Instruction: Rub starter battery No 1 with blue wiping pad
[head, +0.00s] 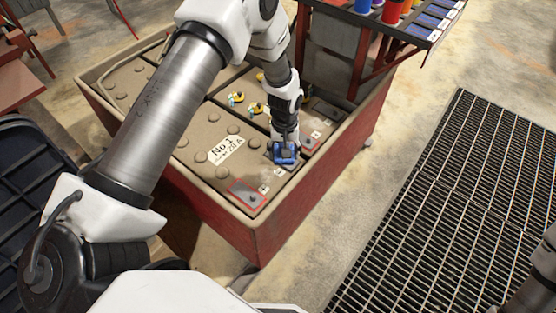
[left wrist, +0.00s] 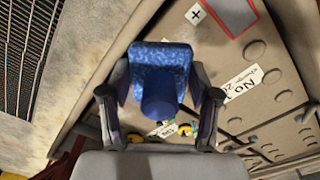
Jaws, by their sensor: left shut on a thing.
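Starter battery No 1 (head: 192,137) is a grey-brown block with round caps and a white "No 1" label (head: 226,149), set in a red case. A red-outlined patch (head: 246,194) with a terminal lies at its near corner, beside a plus sign. My left gripper (head: 286,142) is shut on the blue wiping pad (head: 284,154), at the battery's right edge. In the left wrist view, the pad (left wrist: 162,62) is held by its round blue knob (left wrist: 160,100) between both fingers. I cannot tell whether the pad touches the surface. My right gripper is out of view.
A second battery section with yellow-topped fittings (head: 256,107) lies behind. A rack (head: 405,22) with coloured containers stands at the back right. A metal floor grating (head: 450,210) lies to the right. The red case (head: 268,232) has a raised rim.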

